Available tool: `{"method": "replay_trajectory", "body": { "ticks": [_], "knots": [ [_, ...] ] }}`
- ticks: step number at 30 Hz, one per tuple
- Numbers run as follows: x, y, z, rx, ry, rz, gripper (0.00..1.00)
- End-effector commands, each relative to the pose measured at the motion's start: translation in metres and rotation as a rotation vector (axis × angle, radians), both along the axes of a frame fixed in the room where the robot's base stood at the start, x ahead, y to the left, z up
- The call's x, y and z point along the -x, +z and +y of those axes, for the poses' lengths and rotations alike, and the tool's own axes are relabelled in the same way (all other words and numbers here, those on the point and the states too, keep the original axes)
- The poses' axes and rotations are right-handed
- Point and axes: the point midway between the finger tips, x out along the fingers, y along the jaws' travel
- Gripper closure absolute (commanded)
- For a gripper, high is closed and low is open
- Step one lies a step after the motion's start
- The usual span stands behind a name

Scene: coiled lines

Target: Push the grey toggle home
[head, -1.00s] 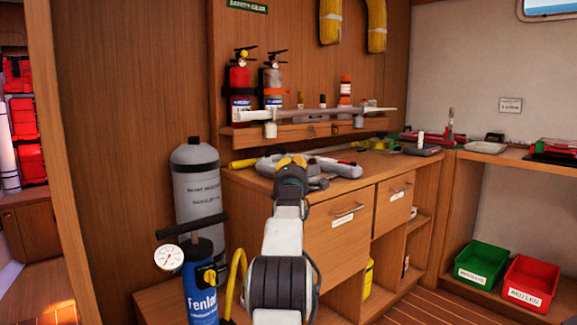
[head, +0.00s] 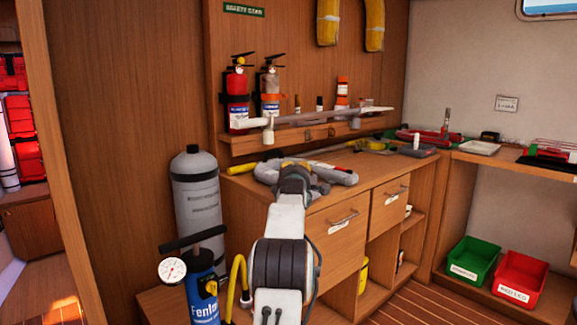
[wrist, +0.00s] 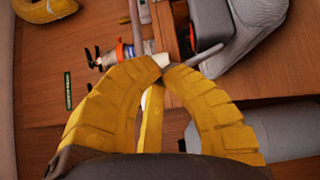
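In the head view my wrist covers most of the fingers, in front of the cabinet top. I cannot surely pick out the grey toggle. A thin grey bar (wrist: 204,54) shows right beside the fingertips in the wrist view; whether it is touched I cannot tell. A grey pole (head: 318,118) with a white left end lies along the wall shelf beyond my gripper.
A grey padded ring (head: 335,173) lies on the cabinet top (head: 240,185). Two extinguishers (head: 238,100) stand behind the pole. A grey cylinder (head: 196,205) and a blue pump (head: 204,285) stand at left. Green (head: 472,262) and red (head: 520,282) bins sit low at right.

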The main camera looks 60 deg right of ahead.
Motion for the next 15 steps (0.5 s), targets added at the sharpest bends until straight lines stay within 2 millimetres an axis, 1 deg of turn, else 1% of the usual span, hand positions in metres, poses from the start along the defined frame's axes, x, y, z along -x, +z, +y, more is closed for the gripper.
{"method": "replay_trajectory", "body": {
  "ticks": [1,6,15],
  "knots": [
    [0.0006,0.0061,-0.0017,-0.021,-0.001,-0.006,1.0],
    [0.0017,0.0031,-0.0044,-0.053,-0.004,-0.019,1.0],
    [0.0024,0.0029,-0.0063,-0.055,-0.006,-0.021,1.0]
  ]
}}
